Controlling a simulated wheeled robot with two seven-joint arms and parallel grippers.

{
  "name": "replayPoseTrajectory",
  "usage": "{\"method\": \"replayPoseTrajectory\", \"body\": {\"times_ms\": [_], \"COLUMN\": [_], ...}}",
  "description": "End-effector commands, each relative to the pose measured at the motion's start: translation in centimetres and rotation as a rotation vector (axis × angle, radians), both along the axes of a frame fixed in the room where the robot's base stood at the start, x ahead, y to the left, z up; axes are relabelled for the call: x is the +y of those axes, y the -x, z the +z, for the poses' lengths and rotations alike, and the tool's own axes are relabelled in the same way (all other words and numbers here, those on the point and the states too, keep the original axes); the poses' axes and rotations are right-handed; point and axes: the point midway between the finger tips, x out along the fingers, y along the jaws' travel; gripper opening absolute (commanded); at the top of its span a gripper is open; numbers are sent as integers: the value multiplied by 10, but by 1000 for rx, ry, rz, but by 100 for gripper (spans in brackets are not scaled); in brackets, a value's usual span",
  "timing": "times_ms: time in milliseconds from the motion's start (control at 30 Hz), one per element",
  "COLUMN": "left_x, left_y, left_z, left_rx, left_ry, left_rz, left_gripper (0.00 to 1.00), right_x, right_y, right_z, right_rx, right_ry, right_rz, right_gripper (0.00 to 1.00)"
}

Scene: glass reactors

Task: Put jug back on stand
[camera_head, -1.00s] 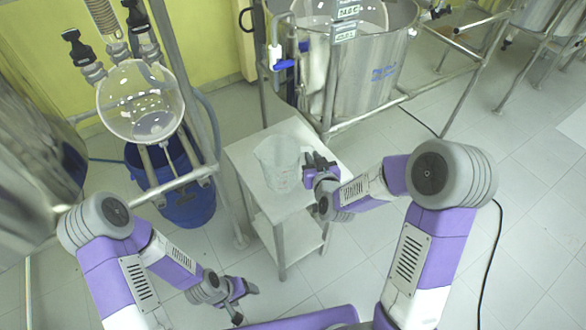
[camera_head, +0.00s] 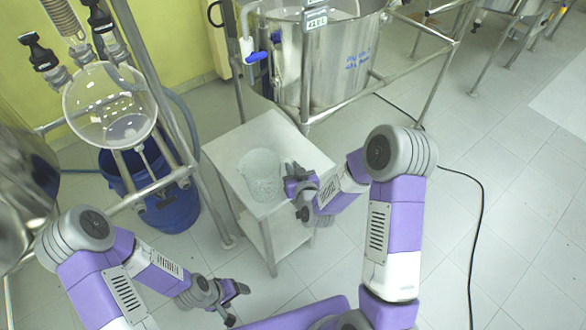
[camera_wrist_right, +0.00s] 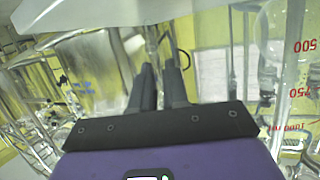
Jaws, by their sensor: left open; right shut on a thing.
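The clear jug (camera_head: 261,178) is at the top of the small white stand (camera_head: 262,132), near its front edge. I cannot tell whether its base touches the top. My right gripper (camera_head: 289,181) is shut on the jug at its right side. In the right wrist view the two dark fingers (camera_wrist_right: 160,88) are close together, and the clear jug wall (camera_wrist_right: 291,85) with red volume marks shows at the right. My left gripper (camera_head: 236,297) is open and empty, low in front of the stand.
A glass flask (camera_head: 110,105) hangs on a metal frame above a blue bucket (camera_head: 150,190) left of the stand. A large steel vessel (camera_head: 330,60) stands behind it. A black cable (camera_head: 481,215) lies on the open floor at the right.

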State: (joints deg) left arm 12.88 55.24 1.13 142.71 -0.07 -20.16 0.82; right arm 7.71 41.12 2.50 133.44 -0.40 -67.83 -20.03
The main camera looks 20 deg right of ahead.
Motion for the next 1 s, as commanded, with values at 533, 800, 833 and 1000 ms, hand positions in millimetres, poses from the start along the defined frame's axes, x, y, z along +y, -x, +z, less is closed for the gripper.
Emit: {"method": "replayPoseTrajectory", "body": {"times_ms": [533, 800, 833, 1000], "left_x": [0, 0, 0, 0], "left_y": [0, 0, 0, 0], "left_z": [2, 3, 4, 24], "left_rx": [0, 0, 0, 1], "left_ry": [0, 0, 0, 0], "left_rz": [0, 0, 0, 0], "left_gripper": [71, 71, 71, 71], "right_x": [0, -1, -1, -2], "right_y": [0, 39, 46, 61], "right_z": [2, 14, 16, 24], "right_rx": [1, 2, 2, 6], "right_ry": [0, 0, 0, 1], "right_rz": [0, 0, 0, 0], "right_gripper": [40, 40, 40, 40]}}
